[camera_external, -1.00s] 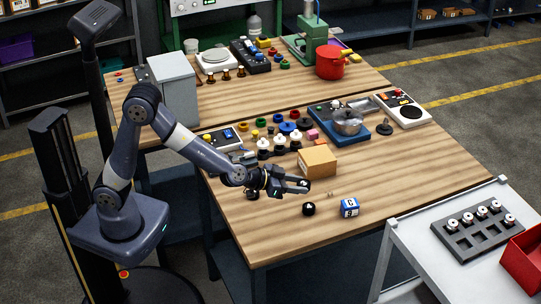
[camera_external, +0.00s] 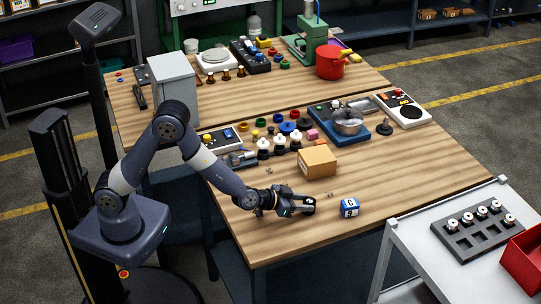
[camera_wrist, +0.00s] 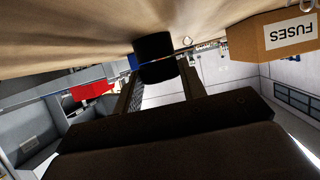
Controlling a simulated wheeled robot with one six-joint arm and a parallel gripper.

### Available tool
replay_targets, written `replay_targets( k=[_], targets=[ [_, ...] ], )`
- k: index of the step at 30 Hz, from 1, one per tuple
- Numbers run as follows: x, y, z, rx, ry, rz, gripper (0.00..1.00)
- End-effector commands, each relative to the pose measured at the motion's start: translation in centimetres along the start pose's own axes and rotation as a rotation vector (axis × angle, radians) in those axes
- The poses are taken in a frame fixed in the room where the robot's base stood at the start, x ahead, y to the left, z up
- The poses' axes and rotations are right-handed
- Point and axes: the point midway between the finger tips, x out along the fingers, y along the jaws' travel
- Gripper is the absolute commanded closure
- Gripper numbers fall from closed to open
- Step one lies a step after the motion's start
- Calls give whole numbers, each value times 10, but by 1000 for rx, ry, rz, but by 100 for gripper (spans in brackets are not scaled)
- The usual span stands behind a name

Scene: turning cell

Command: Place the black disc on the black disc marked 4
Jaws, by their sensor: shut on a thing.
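My gripper (camera_external: 308,205) is low over the front part of the wooden table, left of the blue-and-white block. It is shut on a black disc (camera_wrist: 154,57), a short dark cylinder between the fingertips in the wrist view, where the tabletop appears at the top. The disc is mostly hidden by the fingers in the external view. I cannot read any number on it. A disc marked 4 cannot be made out in either current view; my forearm and wrist cover part of the table's left front.
A cardboard box (camera_external: 317,162) marked FUSES in the wrist view stands behind my gripper. The blue-and-white block (camera_external: 349,208) is close on the right. Several knobs and discs stand farther back. A grey side table with a red bin (camera_external: 525,262) is at right. The table's right front is clear.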

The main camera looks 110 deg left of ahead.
Motion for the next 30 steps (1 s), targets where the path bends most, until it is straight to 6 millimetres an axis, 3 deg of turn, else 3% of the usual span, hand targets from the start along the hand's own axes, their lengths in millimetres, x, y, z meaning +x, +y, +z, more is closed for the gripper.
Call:
replay_targets(
  k=[21, 22, 30],
  targets=[
    [5, -1, 15, -1, -7, -2, 90],
    [5, -1, 17, 0, -9, -2, 59],
    [5, -1, 19, -2, -13, -2, 39]
  ],
)
